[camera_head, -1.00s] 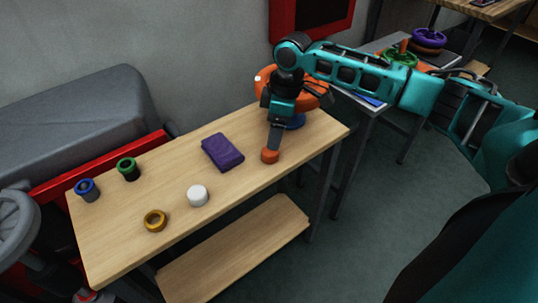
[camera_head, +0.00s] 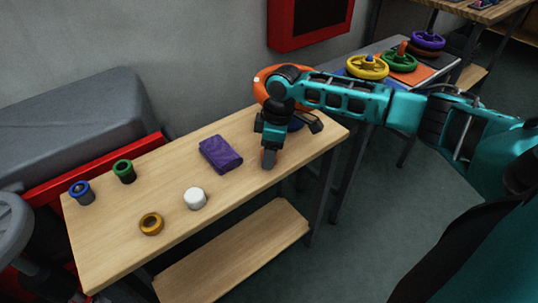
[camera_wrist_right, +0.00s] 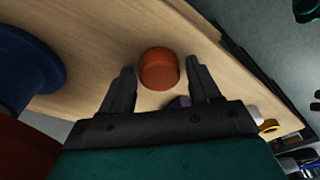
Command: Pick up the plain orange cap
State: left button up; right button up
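The plain orange cap (camera_wrist_right: 158,70) lies on the wooden table, seen in the right wrist view in the gap between my right gripper's fingertips (camera_wrist_right: 160,76). Clear space shows on both sides of it, and no finger appears to touch it. The right gripper is open and empty. In the head view the right gripper (camera_head: 268,160) points down at the table's right part, and its fingers hide nearly all of the orange cap. My left gripper is not in view.
A purple cloth-like block (camera_head: 220,154), a white cap (camera_head: 196,198), a gold ring (camera_head: 151,230), a green cap (camera_head: 124,172) and a blue one (camera_head: 83,197) stand left. A large orange object (camera_head: 263,88) with a blue base is close behind the gripper. The table's front edge is near.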

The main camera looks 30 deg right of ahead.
jog(key=c, duration=0.8)
